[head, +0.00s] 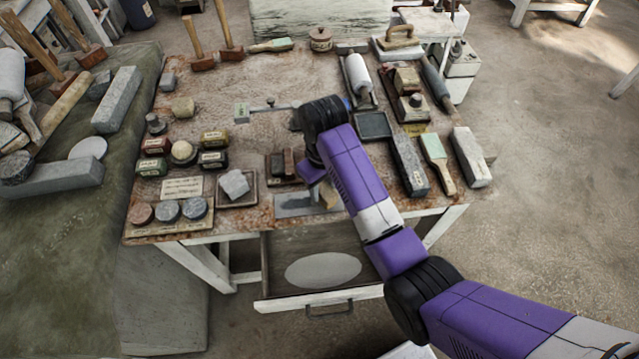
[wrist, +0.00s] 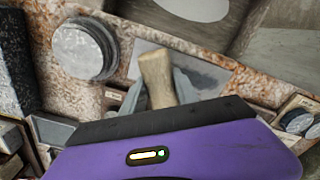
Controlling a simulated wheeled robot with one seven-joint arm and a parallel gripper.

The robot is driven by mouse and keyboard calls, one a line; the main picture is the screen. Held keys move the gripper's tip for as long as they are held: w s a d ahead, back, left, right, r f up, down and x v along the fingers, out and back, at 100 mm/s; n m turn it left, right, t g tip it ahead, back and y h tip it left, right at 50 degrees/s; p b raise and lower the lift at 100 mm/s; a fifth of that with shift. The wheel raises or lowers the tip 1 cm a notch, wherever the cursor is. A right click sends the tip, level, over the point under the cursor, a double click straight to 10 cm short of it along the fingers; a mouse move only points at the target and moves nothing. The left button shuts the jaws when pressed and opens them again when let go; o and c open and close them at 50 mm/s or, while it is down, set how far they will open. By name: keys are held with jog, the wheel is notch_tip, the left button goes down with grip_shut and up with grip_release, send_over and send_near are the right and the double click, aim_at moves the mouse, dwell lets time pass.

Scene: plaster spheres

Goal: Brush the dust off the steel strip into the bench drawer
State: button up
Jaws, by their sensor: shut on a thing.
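The steel strip (head: 294,204) lies flat near the bench's front edge, above the open drawer (head: 285,301). It is a grey sheet in the wrist view (wrist: 207,74). The drawer is pulled out at the front, with a pale oval patch inside. My gripper (head: 322,187) is low over the strip's right part, partly hidden by my arm in the head view. In the wrist view my gripper (wrist: 160,92) is shut on a pale wooden handle (wrist: 156,74), which stands out over the strip. Any bristles are hidden, so I cannot confirm it is a brush.
Left of the strip are a stone block on a tray (head: 236,185) and a board with round samples (head: 168,210). To the right lie a long grey stone (head: 409,165) and a green-and-wood brush (head: 438,164).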

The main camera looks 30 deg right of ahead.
aim_at(325, 190)
jog(key=shift+s+r, duration=0.25)
jog(key=shift+s, duration=0.15)
jog(key=shift+r, duration=1.25)
jog(key=shift+s, duration=0.1)
